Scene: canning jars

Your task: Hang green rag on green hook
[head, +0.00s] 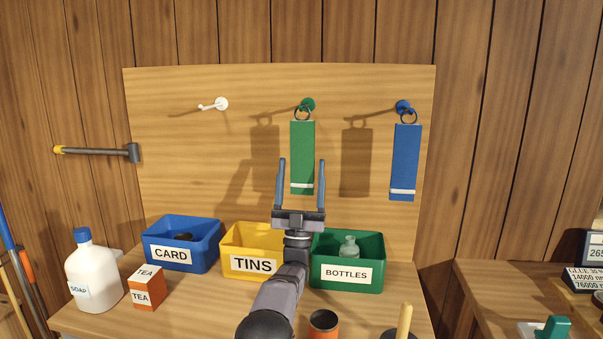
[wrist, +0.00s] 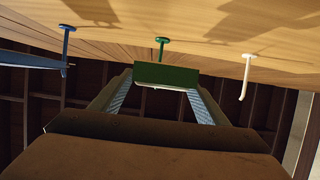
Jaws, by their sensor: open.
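The green rag (head: 302,148) hangs straight down at the green hook (head: 307,103), with its dark ring at the hook's peg. My gripper (head: 301,163) is open, its two fingers apart on either side of the rag's lower half. In the wrist view the green rag (wrist: 166,76) shows between the open fingertips of my gripper (wrist: 162,92). The green hook (wrist: 161,43) shows just beyond it. The ring is hidden in the wrist view.
A blue rag (head: 404,160) hangs on the blue hook (head: 403,106) at right. The white hook (head: 220,103) is bare. Below stand a blue CARD bin (head: 205,252), yellow TINS bin (head: 232,266) and green BOTTLES bin (head: 375,277). A soap jug (head: 94,275) and tea box (head: 146,288) stand left.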

